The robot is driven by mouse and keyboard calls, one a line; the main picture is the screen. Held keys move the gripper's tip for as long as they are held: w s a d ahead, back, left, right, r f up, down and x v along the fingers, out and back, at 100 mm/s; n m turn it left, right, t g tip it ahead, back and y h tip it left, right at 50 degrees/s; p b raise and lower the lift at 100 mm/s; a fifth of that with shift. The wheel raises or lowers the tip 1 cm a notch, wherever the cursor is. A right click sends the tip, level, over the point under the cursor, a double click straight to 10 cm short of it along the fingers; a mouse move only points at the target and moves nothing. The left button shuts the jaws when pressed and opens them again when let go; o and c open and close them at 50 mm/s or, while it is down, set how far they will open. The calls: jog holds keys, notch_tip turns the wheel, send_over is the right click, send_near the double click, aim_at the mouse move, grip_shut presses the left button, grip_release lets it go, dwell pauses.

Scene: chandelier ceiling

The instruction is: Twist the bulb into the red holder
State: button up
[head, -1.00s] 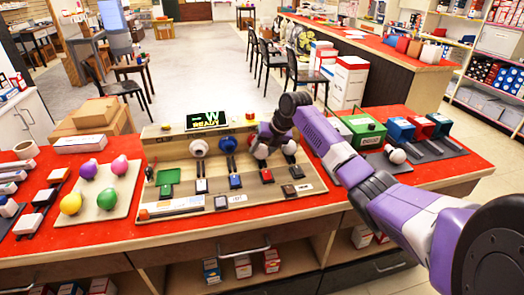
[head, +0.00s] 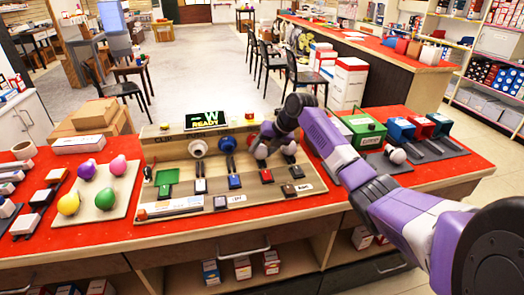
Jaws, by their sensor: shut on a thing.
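The tester board (head: 160,200) stands on the red counter with a row of holders along its back. The red holder (head: 252,139) shows only as a small reddish patch beside my gripper; the rest is hidden. My gripper (head: 262,147) is at this holder, shut on a pale bulb (head: 261,153) that is mostly covered by the fingers. Whether the bulb sits in the holder or just touches it cannot be told.
A white holder (head: 198,148) and a blue holder (head: 228,146) stand left of my gripper. Colored bulbs lie on a pale tray (head: 121,197) at left. Another white bulb (head: 397,155) lies at right, near a green box (head: 362,130). Switches line the board's front.

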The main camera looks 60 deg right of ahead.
jog(key=o, duration=1.4)
jog(key=shift+v, duration=3.9)
